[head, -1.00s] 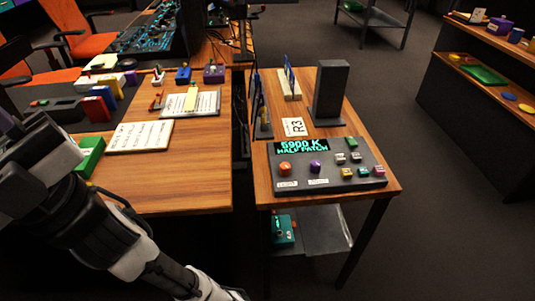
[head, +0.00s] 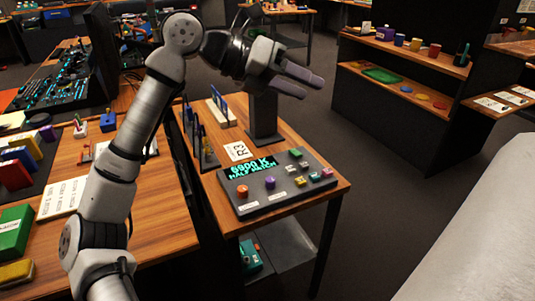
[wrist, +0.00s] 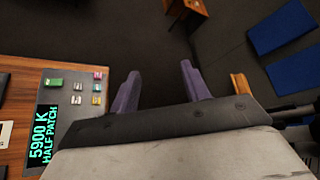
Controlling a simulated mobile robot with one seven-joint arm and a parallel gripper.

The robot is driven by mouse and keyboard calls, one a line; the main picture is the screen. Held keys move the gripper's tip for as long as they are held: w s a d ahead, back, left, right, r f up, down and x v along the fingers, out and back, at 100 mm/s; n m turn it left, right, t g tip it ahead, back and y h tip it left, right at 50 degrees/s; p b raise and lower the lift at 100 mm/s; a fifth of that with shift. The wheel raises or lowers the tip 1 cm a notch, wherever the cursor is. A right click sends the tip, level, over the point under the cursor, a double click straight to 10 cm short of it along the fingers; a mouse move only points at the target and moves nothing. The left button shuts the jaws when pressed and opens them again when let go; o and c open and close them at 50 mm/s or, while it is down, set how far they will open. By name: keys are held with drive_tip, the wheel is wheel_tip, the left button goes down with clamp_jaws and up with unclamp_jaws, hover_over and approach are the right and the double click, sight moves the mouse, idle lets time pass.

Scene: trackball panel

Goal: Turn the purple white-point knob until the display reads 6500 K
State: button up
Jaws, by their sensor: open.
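The purple white-point knob (head: 270,182) sits on the dark sloped control panel (head: 290,197) on the wooden side table, right of an orange knob (head: 242,191). The display (head: 250,167) above the knobs reads 5900 K and HALF PATCH; it also shows in the wrist view (wrist: 43,125). My gripper (head: 313,90) is open and empty, raised above and behind the panel, pointing right and apart from the knob. In the wrist view its two purple-grey fingers (wrist: 160,70) stand apart over the floor. The purple knob is not visible in the wrist view.
Several small coloured buttons (head: 302,168) sit on the panel's right side. A dark upright block (head: 263,118) and blue-edged racks (head: 220,107) stand behind the panel. A paper label R3 (head: 237,151) lies on the table. A desk with coloured blocks is at left, shelves at back right.

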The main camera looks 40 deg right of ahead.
drive_tip(key=w+d+f+n+t+y, duration=0.1)
drive_tip(key=w+d+f+t+y, duration=0.15)
drive_tip(key=f, duration=0.25)
drive_tip(key=w+d+f+n+t+y, duration=0.1)
drive_tip(key=w+f+t+y, duration=0.1)
drive_tip(key=f+y, duration=0.3)
drive_tip(key=n+t+y, duration=0.2)
drive_tip(key=t+y, duration=0.1)
hover_over(271, 179)
wheel_tip(271, 179, down, 4)
drive_tip(key=f, duration=0.1)
wheel_tip(271, 179, down, 13)
drive_tip(key=shift+r, duration=0.1)
drive_tip(key=shift+c, duration=0.2)
drive_tip(key=c, duration=1)
